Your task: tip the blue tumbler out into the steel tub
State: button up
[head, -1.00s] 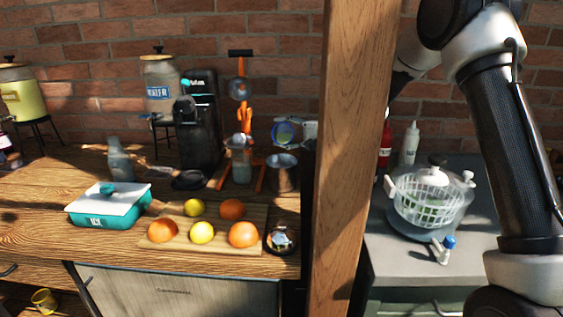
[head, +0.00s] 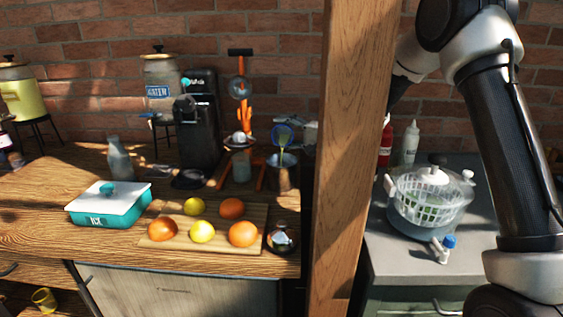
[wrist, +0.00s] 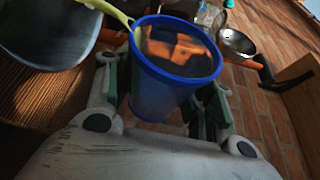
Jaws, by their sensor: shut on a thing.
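The blue tumbler (head: 283,136) is tilted, mouth toward the left, above the steel tub (head: 281,175) on the wooden counter. A thin yellow-green stream runs from its rim down into the tub. In the wrist view the blue tumbler (wrist: 170,92) sits between the fingers of my gripper (wrist: 166,100), which is shut on it. The stream leaves its rim at the upper left, by the steel tub (wrist: 50,45). How much is left inside the tumbler I cannot tell. The wooden post hides part of my arm in the head view.
A wooden post (head: 352,160) stands just right of the tub. A citrus press (head: 240,120) and a black coffee machine (head: 198,130) stand to its left. A board (head: 215,243) with oranges and lemons lies in front. A salad spinner (head: 430,205) stands on the grey counter.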

jog(key=shift+r+n, duration=0.15)
jog(key=shift+n, duration=0.15)
